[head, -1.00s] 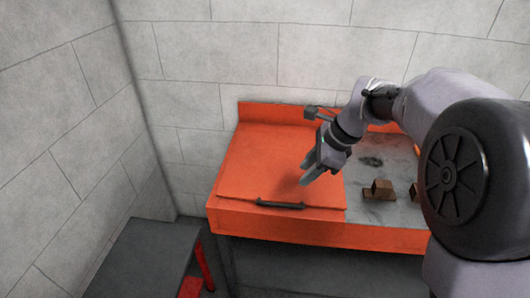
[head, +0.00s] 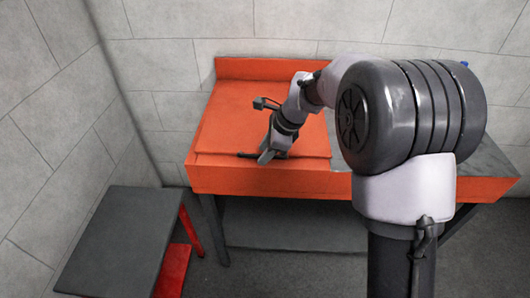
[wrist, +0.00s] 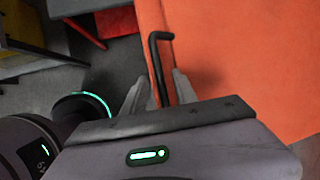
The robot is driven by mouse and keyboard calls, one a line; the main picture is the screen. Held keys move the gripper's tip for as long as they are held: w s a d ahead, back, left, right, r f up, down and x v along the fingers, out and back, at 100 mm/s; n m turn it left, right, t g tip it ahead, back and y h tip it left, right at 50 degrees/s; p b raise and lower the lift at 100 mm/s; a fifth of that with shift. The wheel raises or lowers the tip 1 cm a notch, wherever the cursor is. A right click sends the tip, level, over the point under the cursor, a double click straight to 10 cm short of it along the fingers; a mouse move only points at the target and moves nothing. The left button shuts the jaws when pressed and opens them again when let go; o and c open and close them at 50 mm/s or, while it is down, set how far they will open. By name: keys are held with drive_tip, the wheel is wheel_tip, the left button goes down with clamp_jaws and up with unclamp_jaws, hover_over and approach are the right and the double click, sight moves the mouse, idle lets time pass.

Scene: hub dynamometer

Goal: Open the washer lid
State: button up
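The washer is an orange bench-like unit against the wall. Its flat orange lid (head: 237,112) lies closed on the left part of the top, and the lid also shows in the wrist view (wrist: 235,55). A dark bar handle (head: 246,155) runs along the lid's front edge, partly hidden by my gripper (head: 268,157). In the wrist view, my gripper (wrist: 160,92) is open, with one grey finger on each side of the handle (wrist: 156,62). I see gaps beside the bar and cannot tell whether either finger touches it.
A dark grey table (head: 120,235) with red parts beneath stands at the front left. Block walls (head: 160,60) close off the back and left. My arm hides much of the grey top right of the lid. The lid's surface is clear.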

clamp_jaws()
idle(1.3)
